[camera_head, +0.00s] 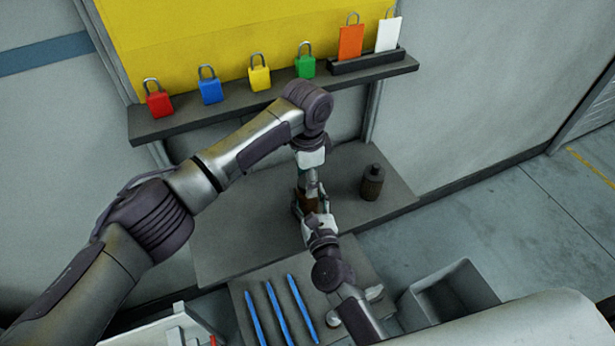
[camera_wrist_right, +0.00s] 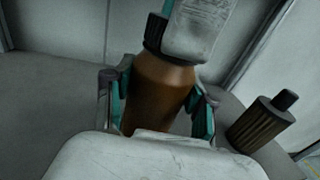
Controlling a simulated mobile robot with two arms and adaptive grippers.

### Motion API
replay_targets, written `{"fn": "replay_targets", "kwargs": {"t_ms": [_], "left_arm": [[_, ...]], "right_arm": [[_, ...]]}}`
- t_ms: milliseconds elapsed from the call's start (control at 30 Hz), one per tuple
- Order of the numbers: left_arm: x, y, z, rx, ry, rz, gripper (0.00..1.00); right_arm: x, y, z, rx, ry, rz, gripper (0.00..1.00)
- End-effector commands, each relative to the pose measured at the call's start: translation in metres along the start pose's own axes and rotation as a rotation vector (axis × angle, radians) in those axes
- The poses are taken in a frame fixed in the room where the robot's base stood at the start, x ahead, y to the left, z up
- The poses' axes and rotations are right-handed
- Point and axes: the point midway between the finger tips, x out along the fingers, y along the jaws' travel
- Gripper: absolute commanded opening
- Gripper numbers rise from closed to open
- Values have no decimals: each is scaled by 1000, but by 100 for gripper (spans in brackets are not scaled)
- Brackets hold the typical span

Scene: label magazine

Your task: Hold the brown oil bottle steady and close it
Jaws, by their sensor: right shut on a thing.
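The brown oil bottle (camera_head: 309,202) stands on the grey bench, mostly hidden between my two grippers. In the right wrist view the brown bottle (camera_wrist_right: 160,88) is upright with a slight tilt in the picture. My right gripper (camera_wrist_right: 158,105) is shut on its body, one teal-padded finger on each side. My left gripper (camera_head: 310,180) comes down from above at the bottle's top. In the wrist view a dark ribbed cap (camera_wrist_right: 155,32) shows at the bottle's neck, partly behind the left gripper. Whether the left fingers grip the cap is hidden.
A dark ribbed bottle (camera_head: 372,184) stands to the right on the bench. A shelf (camera_head: 235,103) behind holds several coloured padlocks and two tags. Blue sticks (camera_head: 279,308) lie on a front board, with an open grey bin (camera_head: 440,300) to its right.

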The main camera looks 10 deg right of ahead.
Motion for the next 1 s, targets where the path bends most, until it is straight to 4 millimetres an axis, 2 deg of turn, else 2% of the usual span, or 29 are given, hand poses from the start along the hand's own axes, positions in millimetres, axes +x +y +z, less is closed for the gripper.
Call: {"fn": "replay_targets", "kwargs": {"t_ms": [33,67,100,467,567,800,1000], "left_arm": [[0,0,0,0,0,0,70],[0,0,0,0,0,0,76],[0,0,0,-1,0,0,76],[-6,0,-1,0,2,-1,76],[-19,0,-1,1,4,-3,76],[-70,0,-1,-1,4,-2,76],[-105,0,-1,0,2,-2,76]], "right_arm": [[0,0,0,-1,0,-1,0],[0,0,0,-1,0,0,0],[0,0,0,-1,0,0,0],[0,0,0,-1,0,0,0],[0,0,0,-1,0,0,0],[0,0,0,-1,0,0,0],[0,0,0,-1,0,1,0]]}}
